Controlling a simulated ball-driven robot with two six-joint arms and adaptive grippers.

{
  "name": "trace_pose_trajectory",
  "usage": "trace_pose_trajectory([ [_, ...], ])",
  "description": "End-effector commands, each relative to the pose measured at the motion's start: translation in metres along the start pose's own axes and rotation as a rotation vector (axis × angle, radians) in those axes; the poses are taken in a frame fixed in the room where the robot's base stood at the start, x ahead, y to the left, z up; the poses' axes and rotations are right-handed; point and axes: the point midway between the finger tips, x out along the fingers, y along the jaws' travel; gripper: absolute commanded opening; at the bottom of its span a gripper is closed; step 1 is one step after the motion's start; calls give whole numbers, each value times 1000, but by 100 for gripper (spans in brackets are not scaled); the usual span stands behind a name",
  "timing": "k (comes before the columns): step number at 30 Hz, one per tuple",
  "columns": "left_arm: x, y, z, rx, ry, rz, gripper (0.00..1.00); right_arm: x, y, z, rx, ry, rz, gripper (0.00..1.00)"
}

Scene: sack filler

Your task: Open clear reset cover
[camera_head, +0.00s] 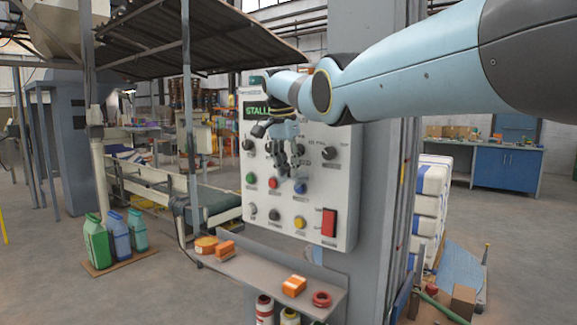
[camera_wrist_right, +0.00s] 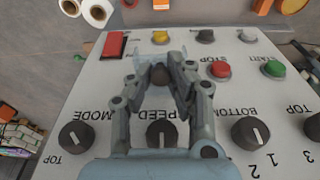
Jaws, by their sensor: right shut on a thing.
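The grey control panel (camera_head: 318,225) stands upright in front of me, with a blue button (camera_head: 300,186) in its middle row. The clear reset cover is hard to make out; only faint see-through edges show around the fingertips in the wrist view. My right gripper (camera_head: 292,172) reaches in from the right and is at the panel face, over the blue button's place. In the right wrist view the gripper (camera_wrist_right: 162,72) has its fingers closed in on the cover and hides the blue button. How far the cover is tilted cannot be told. My left gripper is out of view.
A red button (camera_wrist_right: 221,69), a green button (camera_wrist_right: 272,68), a yellow button (camera_wrist_right: 160,38) and a red rocker switch (camera_wrist_right: 115,45) surround the fingers closely. Black knobs (camera_wrist_right: 162,134) lie near the wrist. A shelf (camera_head: 262,268) with orange items juts out below the panel.

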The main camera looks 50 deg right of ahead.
Motion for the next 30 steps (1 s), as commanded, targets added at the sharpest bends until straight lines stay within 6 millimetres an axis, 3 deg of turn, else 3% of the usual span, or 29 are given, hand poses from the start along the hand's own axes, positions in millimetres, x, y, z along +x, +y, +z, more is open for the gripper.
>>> trace_pose_trajectory([
  [2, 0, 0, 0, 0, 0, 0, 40, -3, -1, -2, 2, 7, -7, 0],
  [3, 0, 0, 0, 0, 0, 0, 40, -3, -1, -2, 2, 6, -7, 22],
  [8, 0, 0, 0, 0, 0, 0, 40, -2, 0, -2, 1, 5, -4, 42],
  [19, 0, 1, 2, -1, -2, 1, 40, -11, -1, -1, 0, 4, -4, 42],
  [30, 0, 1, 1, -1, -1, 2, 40, -88, -1, -1, 1, 4, -7, 42],
])
